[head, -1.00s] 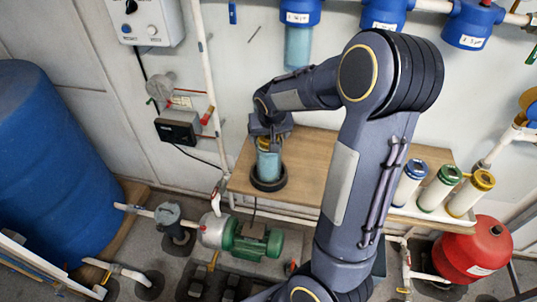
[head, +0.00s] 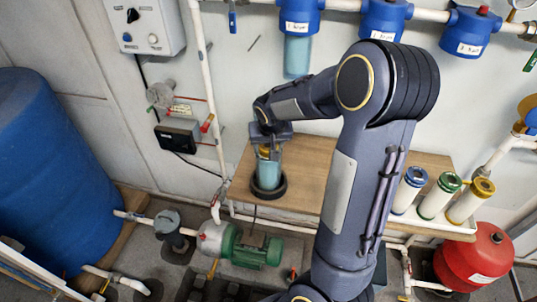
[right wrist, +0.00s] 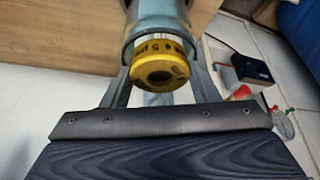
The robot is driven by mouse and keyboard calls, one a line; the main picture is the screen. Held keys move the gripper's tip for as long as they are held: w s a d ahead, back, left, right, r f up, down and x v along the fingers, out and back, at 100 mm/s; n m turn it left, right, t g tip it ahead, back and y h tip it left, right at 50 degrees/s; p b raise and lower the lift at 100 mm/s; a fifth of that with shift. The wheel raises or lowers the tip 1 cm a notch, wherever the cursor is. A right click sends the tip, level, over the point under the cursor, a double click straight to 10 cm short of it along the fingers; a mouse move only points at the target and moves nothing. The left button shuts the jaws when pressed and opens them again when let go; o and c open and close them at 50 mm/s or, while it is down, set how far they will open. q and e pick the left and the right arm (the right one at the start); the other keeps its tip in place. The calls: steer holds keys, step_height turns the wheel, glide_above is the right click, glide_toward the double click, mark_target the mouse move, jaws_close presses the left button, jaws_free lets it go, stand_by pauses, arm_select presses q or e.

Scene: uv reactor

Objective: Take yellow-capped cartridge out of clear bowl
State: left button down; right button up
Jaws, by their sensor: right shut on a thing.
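The clear bowl (head: 268,173) is a bluish see-through cup. It stands upright in a black ring (head: 269,189) on the wooden bench, and its rim (right wrist: 132,48) shows in the right wrist view. The yellow-capped cartridge (right wrist: 160,68) has its ring-shaped cap at the bowl's mouth, with a little white body showing behind the cap. The rest of its body is inside the bowl or hidden. My right gripper (head: 268,148) is above the bowl and shut on the cartridge, with a finger on either side in the right wrist view. My left gripper is not in view.
Three white cartridges with blue (head: 415,176), green (head: 449,182) and yellow (head: 483,188) caps stand in a white tray at the bench's right. Blue filter housings (head: 384,18) hang on the wall pipe above. The bench middle (head: 308,165) is clear.

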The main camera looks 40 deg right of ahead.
step_height(320, 180, up, 18)
stand_by(0.6)
stand_by(0.5)
